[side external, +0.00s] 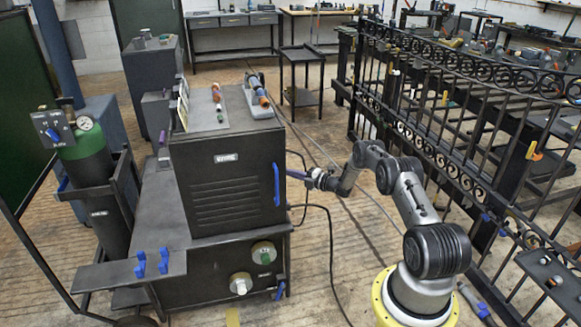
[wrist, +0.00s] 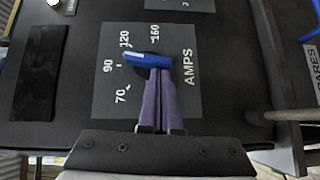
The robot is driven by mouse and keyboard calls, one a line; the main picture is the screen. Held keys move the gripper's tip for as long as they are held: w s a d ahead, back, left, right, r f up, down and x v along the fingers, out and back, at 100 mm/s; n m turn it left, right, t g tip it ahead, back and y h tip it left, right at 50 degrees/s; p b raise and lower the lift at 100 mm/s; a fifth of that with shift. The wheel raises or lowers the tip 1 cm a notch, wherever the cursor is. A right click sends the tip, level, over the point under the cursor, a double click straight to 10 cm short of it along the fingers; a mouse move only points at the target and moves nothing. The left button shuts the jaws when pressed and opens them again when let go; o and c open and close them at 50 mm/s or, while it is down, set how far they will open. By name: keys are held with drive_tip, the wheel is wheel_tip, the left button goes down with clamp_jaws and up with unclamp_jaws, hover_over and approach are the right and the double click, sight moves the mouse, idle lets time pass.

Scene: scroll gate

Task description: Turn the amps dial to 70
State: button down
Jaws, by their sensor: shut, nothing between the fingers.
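The amps dial has a blue lever knob (wrist: 147,60) on a grey plate (wrist: 178,100) printed AMPS, 70, 90, 120 and 160 in the wrist view. The knob's left end lies between the 90 and 120 marks. My gripper (wrist: 157,74) is shut and empty, its purple fingers side by side. Their tips lie at the knob's lower edge near its right half; I cannot tell if they touch it. In the side external view my gripper (side external: 298,174) is at the right side of the dark machine cabinet (side external: 225,180); the dial is hidden there.
A blue handle (side external: 276,185) is on the cabinet near my gripper. A black panel (wrist: 40,72) lies left of the dial. Cables hang on the floor, and an iron gate (side external: 470,110) stands behind my arm.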

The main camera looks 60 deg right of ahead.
drive_tip(key=shift+w+d+f+n+t, duration=0.3)
drive_tip(key=shift+w+d+f, duration=0.15)
drive_tip(key=shift+f, duration=0.15)
drive_tip(key=shift+w+d+f+n+t, duration=0.3)
drive_tip(key=shift+w+d+f, duration=0.1)
drive_tip(key=shift+f, duration=0.2)
drive_tip(key=shift+w+d+f, duration=0.1)
drive_tip(key=shift+w+d, duration=0.05)
drive_tip(key=shift+w, duration=0.05)
